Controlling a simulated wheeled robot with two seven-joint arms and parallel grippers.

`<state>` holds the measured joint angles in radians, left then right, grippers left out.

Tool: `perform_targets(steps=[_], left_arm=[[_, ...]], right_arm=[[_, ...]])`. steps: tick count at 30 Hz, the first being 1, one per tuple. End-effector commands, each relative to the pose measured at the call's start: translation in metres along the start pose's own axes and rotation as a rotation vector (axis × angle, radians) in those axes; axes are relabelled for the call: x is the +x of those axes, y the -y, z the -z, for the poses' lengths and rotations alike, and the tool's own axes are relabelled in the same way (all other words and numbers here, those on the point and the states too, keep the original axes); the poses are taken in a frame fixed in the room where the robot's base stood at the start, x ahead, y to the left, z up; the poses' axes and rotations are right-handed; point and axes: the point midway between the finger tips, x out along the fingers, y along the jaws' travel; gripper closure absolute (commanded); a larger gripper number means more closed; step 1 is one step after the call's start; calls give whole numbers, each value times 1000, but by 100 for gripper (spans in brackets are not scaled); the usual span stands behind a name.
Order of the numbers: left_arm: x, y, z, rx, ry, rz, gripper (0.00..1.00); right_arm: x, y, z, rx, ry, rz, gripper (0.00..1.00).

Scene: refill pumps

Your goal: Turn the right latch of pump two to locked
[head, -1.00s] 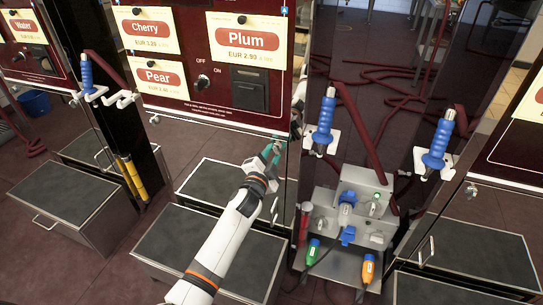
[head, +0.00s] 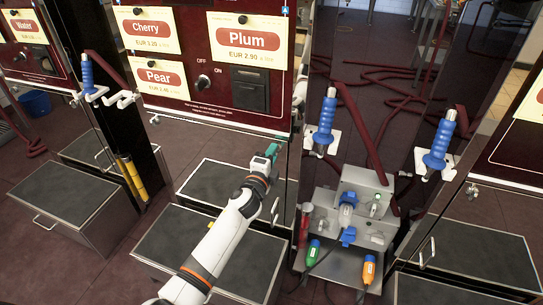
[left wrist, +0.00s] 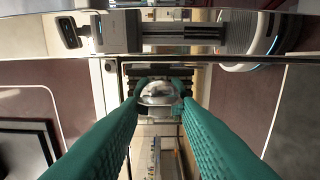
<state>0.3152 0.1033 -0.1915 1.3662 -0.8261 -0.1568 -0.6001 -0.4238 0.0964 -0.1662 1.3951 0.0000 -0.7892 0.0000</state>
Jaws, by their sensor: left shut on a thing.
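Pump cabinet (head: 205,95) is dark red, with Cherry, Pear and Plum signs and an OFF/ON switch; I cannot read a pump number. My left gripper (head: 272,151) is at its lower right edge, by the metal strip under the red panel. In the left wrist view its green fingers (left wrist: 160,98) are shut on a shiny rounded metal latch (left wrist: 159,93). The latch is hidden by the gripper in the head view, and I cannot tell its turn angle. A similar small latch (head: 155,119) shows at the cabinet's lower left. My right gripper is not in view.
Blue nozzles hang right of the cabinet, one close (head: 325,125) and one farther right (head: 438,145). A grey metal unit (head: 365,190) with green and orange connectors stands below them. A dark-topped drawer box (head: 180,250) lies under my left arm. Red hoses (head: 385,85) lie behind.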

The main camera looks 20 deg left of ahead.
Motion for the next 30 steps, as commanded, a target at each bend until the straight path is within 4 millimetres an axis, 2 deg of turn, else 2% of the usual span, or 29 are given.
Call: perform_targets(steps=[13, 14, 17, 26, 30], left_arm=[[0, 1, 0, 12, 1, 1, 92], [0, 1, 0, 12, 1, 1, 64], [0, 1, 0, 11, 1, 1, 48], [-1, 0, 0, 9, 0, 1, 47], [-13, 0, 0, 9, 1, 1, 47]], right_arm=[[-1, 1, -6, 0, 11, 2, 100], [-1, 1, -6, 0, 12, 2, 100], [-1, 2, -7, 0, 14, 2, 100], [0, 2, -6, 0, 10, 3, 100], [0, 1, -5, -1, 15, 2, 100]])
